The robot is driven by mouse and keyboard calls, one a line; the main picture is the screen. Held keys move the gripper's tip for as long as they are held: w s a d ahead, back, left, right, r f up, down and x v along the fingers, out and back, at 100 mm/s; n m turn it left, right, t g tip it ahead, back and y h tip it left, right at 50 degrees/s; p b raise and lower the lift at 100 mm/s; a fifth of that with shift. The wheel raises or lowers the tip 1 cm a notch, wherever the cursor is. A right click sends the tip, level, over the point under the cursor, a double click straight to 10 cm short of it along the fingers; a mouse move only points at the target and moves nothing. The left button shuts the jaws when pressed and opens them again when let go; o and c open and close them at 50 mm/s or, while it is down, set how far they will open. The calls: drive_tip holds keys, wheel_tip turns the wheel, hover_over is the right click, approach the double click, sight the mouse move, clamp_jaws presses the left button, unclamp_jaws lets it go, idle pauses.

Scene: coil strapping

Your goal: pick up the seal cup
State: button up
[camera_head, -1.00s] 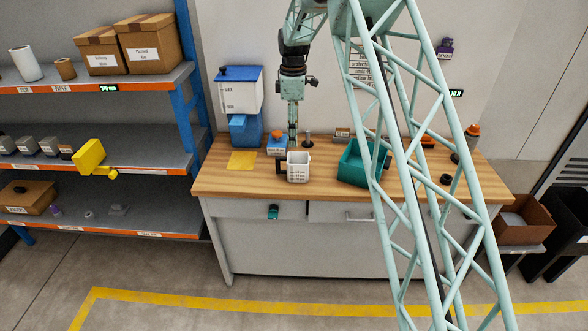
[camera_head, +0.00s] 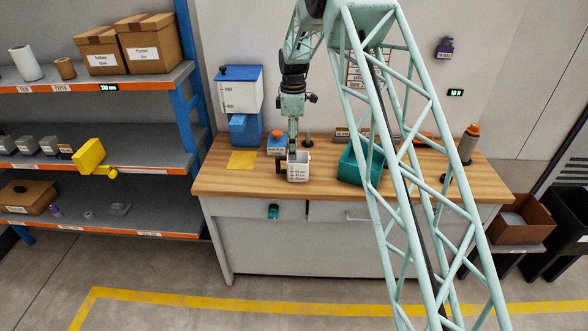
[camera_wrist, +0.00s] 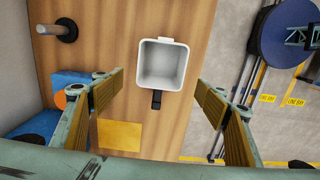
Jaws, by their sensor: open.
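The seal cup (camera_head: 299,168) is a white, square, open-topped cup with a dark handle, standing upright on the wooden workbench (camera_head: 330,188). In the wrist view the cup (camera_wrist: 163,66) looks empty, and its dark handle (camera_wrist: 157,99) points toward my gripper. My gripper (camera_wrist: 160,100) is open, with its two fingers spread wide to either side of the cup's line and nothing between them. In the head view my gripper (camera_head: 292,150) hangs just above and behind the cup, overlapping its left rim; I cannot tell the exact gap.
A teal bin (camera_head: 352,168) stands right of the cup. A blue-and-white dispenser (camera_head: 241,95) and a yellow sheet (camera_head: 242,160) are to the left.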

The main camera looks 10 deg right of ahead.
sight(292, 166)
drive_tip(key=shift+f, duration=1.2)
drive_tip(key=shift+f, duration=0.1)
drive_tip(key=shift+f, duration=2.45)
drive_tip(key=c, duration=1)
